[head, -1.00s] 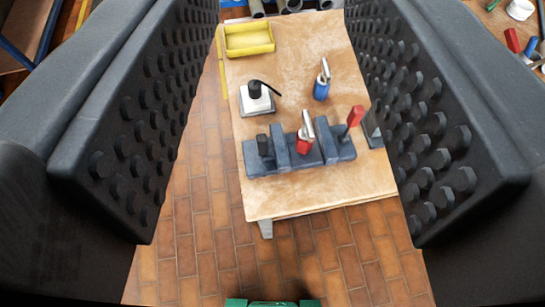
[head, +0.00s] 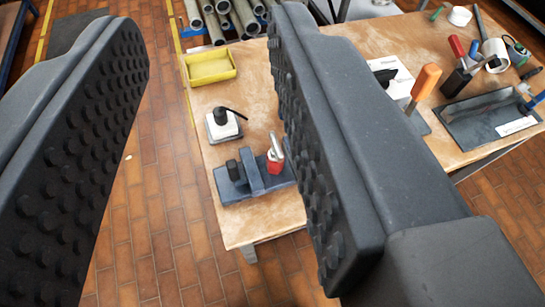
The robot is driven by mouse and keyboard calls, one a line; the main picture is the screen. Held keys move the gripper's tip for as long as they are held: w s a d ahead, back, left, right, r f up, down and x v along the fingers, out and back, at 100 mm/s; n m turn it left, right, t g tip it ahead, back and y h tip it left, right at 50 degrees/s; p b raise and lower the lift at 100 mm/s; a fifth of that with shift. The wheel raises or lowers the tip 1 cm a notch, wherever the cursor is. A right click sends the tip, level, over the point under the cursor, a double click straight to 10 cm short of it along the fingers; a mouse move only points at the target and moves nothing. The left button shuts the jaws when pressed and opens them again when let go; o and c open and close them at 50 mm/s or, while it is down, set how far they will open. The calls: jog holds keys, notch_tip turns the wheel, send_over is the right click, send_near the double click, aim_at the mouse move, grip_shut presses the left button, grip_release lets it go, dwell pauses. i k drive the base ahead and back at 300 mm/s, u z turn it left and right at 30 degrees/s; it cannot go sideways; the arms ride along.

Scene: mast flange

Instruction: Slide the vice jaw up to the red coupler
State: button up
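The dark grey vice (head: 229,191) sits on the wooden bench. A raised block that looks like a vice jaw (head: 252,172) stands just left of the red coupler (head: 275,166), which has a metal tube rising from it. I cannot tell whether they touch. A black upright knob (head: 232,169) stands left of that jaw. The vice's right part is hidden behind my right finger. My gripper (head: 208,40) is wide open and empty, with its studded black fingers on either side of the view. The vice lies beyond it and below, apart from both fingers.
A yellow tray (head: 211,68) and a white block with a black knob (head: 222,124) are on the bench's left side. An orange-handled tool (head: 426,82) and a dark tool tray (head: 490,118) are at right. Pipes (head: 222,18) lie behind. Tiled floor is clear at left.

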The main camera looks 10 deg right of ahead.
aim_at(250, 173)
jog(key=z, duration=0.75)
jog(key=k, duration=1.15)
jog(key=u, duration=0.6)
jog(key=i, duration=1)
jog(key=z, duration=0.05)
